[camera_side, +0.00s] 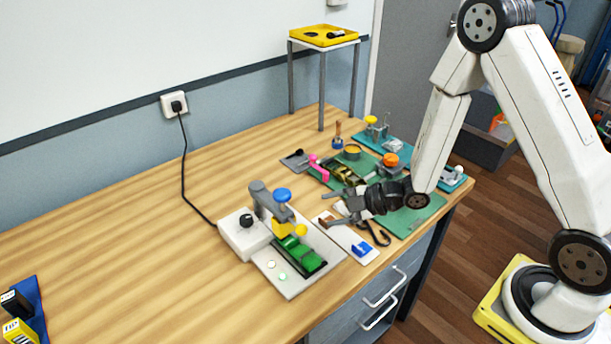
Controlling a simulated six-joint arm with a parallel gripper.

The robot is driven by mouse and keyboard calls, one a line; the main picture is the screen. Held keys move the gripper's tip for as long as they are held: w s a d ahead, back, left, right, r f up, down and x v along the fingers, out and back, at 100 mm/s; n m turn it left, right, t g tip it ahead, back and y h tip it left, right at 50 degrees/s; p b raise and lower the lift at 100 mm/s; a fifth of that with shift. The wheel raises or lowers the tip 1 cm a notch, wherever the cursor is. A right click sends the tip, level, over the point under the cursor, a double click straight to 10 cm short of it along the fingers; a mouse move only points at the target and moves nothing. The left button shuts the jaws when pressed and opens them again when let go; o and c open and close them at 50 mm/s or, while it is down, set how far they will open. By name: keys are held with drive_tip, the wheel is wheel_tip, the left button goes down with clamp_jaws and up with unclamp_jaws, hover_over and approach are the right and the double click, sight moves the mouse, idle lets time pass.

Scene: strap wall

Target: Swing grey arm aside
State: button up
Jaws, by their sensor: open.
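A grey arm (264,203) stands on the fixture beside a white box, near the middle of the table. A blue knob (282,194) sits at its upper right, and a yellow part (288,230) is below it. The arm reaches over a green piece (299,254) on a light grey base plate (296,288). My gripper (328,207) is open, with its dark fingers pointing left toward the fixture. It is to the right of the grey arm, apart from it, and nothing shows between the fingers.
A white plate with a blue block (361,249) and a dark hook-shaped strap (379,234) lie below my gripper. Green and teal boards with several small fixtures lie behind it. A black cable runs from the white box (244,234) to the wall socket. The table's left is mostly clear.

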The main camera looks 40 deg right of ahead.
sight(301, 229)
drive_tip(key=s+a+n+y, duration=0.1)
drive_tip(key=y, duration=0.1)
drive_tip(key=s+a+n+y, duration=0.1)
drive_tip(key=n, duration=0.1)
drive_tip(key=shift+s+f+y, duration=0.1)
drive_tip(key=shift+f+y, duration=0.2)
drive_tip(key=shift+y, duration=0.1)
drive_tip(key=shift+s+a+r+n+y, duration=0.15)
drive_tip(key=shift+s+a+n+y, duration=0.1)
drive_tip(key=shift+s+n+y, duration=0.35)
drive_tip(key=shift+s+a+r+n+y, duration=0.15)
drive_tip(key=shift+s+y, duration=0.25)
drive_tip(key=shift+y, duration=0.4)
drive_tip(key=shift+a, duration=0.1)
drive_tip(key=shift+x, duration=3.85)
clamp_jaws()
